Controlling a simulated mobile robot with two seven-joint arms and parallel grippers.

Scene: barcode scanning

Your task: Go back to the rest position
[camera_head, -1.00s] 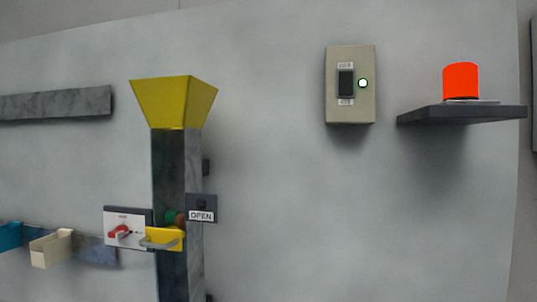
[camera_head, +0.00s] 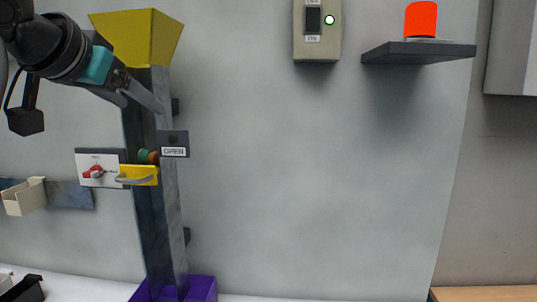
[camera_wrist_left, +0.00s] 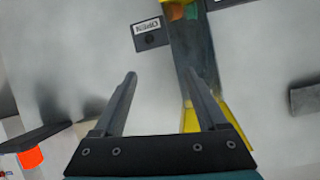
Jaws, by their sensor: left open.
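My left gripper (camera_head: 142,104) is open, its arm coming in from the upper left in front of the yellow hopper (camera_head: 135,35) and its dark column (camera_head: 150,220). In the left wrist view the two fingers (camera_wrist_left: 161,75) stand wide apart with nothing between them. I cannot tell whether the gripper touches the hopper or column. My right gripper is not in view.
A beige box (camera_head: 312,48) and a dark shelf (camera_head: 420,53) with a red cylinder (camera_head: 420,20) are right. The middle wall is bare.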

